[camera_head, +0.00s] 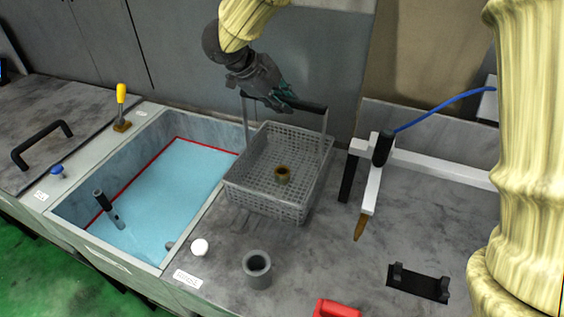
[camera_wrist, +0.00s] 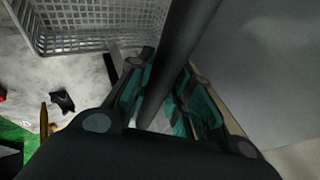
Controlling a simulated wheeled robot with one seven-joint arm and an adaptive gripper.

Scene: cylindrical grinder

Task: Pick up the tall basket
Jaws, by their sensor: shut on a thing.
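The tall basket (camera_head: 270,202) is a grey perforated container with a high handle and a dark crossbar (camera_head: 312,106). A small brownish ring-shaped part (camera_head: 283,174) lies inside it. My gripper (camera_head: 284,100) is at the crossbar, toward its left part, and is shut on it. In the wrist view the dark bar (camera_wrist: 182,50) runs between the teal-padded fingers of my gripper (camera_wrist: 165,95), and the basket's mesh wall (camera_wrist: 90,38) shows at the upper left. I cannot tell whether the basket's bottom touches the worktop.
Left of the basket is a sunken tank (camera_head: 160,180) with blue liquid and a red edge line. A grey cylinder (camera_head: 257,270), a white knob (camera_head: 200,247) and a red object (camera_head: 336,308) are in front. A white arm fixture (camera_head: 372,188) with a blue hose stands right.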

